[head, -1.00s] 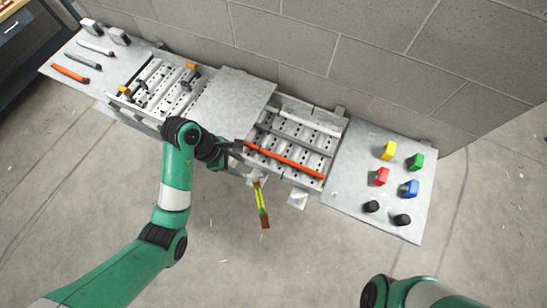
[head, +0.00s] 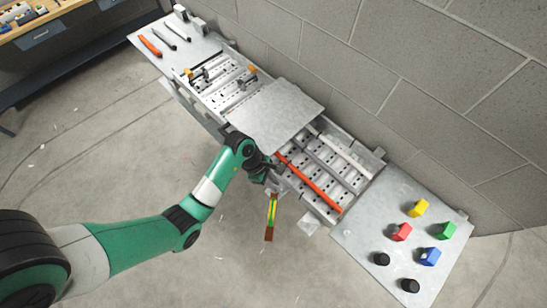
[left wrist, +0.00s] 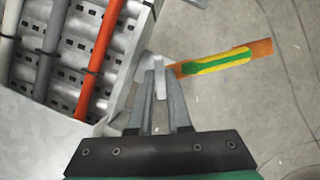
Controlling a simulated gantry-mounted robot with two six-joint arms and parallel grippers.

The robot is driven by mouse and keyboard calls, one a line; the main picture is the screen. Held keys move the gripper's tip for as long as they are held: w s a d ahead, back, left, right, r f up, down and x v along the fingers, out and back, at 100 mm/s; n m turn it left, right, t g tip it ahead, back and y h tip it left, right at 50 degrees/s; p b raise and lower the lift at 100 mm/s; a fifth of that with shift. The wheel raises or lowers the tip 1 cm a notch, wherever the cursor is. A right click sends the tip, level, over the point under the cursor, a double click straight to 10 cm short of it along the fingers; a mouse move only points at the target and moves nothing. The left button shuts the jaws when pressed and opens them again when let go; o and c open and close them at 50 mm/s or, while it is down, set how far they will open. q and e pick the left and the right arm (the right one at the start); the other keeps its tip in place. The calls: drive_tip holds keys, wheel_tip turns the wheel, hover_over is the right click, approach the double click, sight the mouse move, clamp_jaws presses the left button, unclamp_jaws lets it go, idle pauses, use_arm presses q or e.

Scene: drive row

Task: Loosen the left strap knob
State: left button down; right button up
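The left strap knob (left wrist: 160,88) is a small pale grey piece at the front side of the cable tray (head: 318,206). A green-and-yellow strap (left wrist: 217,63) with orange-brown ends runs out beside it, and also hangs below the tray in the head view (head: 271,215). My left gripper (left wrist: 159,75) has its two fingers on either side of the knob, close together and apparently touching it. In the head view my left gripper (head: 272,180) is at the tray's front edge and hides the knob. My right gripper is out of view.
The tray holds red, grey and white cables (head: 345,157). A grey cover plate (head: 277,115) lies over its middle. A pale bracket (head: 309,225) sticks out farther right. Coloured blocks and black caps stand on the right panel (head: 380,225). Open floor lies in front; a block wall stands behind.

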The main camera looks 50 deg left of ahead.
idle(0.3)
use_arm(q)
drive_tip(key=n+t+y, duration=0.1)
drive_tip(key=n, duration=0.3)
drive_tip(key=shift+d+n, duration=0.1)
drive_tip(key=shift+n, duration=0.3)
drive_tip(key=c, duration=0.9)
unclamp_jaws()
drive_tip(key=shift+o, duration=0.2)
drive_tip(key=shift+r, duration=0.15)
